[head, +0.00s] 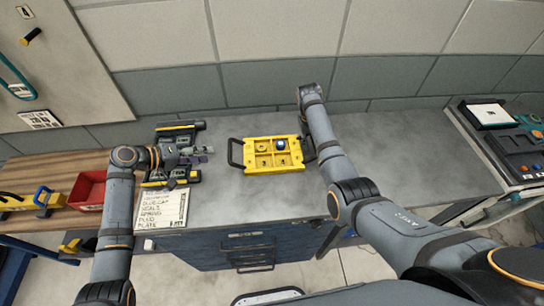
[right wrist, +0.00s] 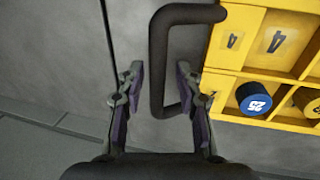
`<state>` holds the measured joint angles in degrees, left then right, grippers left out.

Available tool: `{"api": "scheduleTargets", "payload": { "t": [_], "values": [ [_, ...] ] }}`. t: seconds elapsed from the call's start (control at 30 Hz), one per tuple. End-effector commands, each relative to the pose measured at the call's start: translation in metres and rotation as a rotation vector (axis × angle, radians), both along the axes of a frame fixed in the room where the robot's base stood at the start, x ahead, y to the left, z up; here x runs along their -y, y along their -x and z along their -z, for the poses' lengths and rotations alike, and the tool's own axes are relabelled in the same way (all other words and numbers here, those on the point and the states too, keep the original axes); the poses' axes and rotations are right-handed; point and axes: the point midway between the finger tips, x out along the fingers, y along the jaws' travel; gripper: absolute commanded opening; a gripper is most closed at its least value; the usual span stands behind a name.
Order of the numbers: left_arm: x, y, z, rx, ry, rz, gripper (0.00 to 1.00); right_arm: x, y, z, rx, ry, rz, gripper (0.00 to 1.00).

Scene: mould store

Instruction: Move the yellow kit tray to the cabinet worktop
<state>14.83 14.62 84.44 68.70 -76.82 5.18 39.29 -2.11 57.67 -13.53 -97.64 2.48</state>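The yellow kit tray (head: 257,166) sits on the grey cabinet worktop (head: 240,200). It has compartments, a black handle at each end, and a blue round piece (head: 281,143) in a back compartment. In the right wrist view the tray (right wrist: 227,58) shows the blue piece (right wrist: 255,101) marked 25. My right gripper (right wrist: 160,100) is open, with its fingers on either side of the handle bar (right wrist: 159,60) and gaps visible. In the head view my right arm partly hides that handle. My left gripper (head: 206,154) looks open and empty, left of the left handle (head: 233,154) and apart from it.
A dark case with yellow parts (head: 176,128) and a printed sheet (head: 163,208) lie by my left gripper. A red bin (head: 88,190) stands on the wooden bench (head: 50,170) at left. A device (head: 505,145) stands at right. Worktop right of my right arm is clear.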

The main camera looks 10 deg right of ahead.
Motion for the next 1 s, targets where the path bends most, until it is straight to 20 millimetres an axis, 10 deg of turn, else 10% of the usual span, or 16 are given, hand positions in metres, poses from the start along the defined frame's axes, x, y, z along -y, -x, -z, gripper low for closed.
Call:
{"api": "scheduleTargets", "payload": {
  "t": [0.37,1.0],
  "values": [
    [-0.012,0.006,-0.008,-0.002,0.001,0.001,0.36,-0.001,-0.001,-0.006,0.003,0.000,-0.001,0.35],
    [-0.012,0.006,-0.008,-0.001,0.001,0.001,0.36,-0.025,-0.001,-0.116,0.000,0.000,0.000,0.35]
  ]
}}
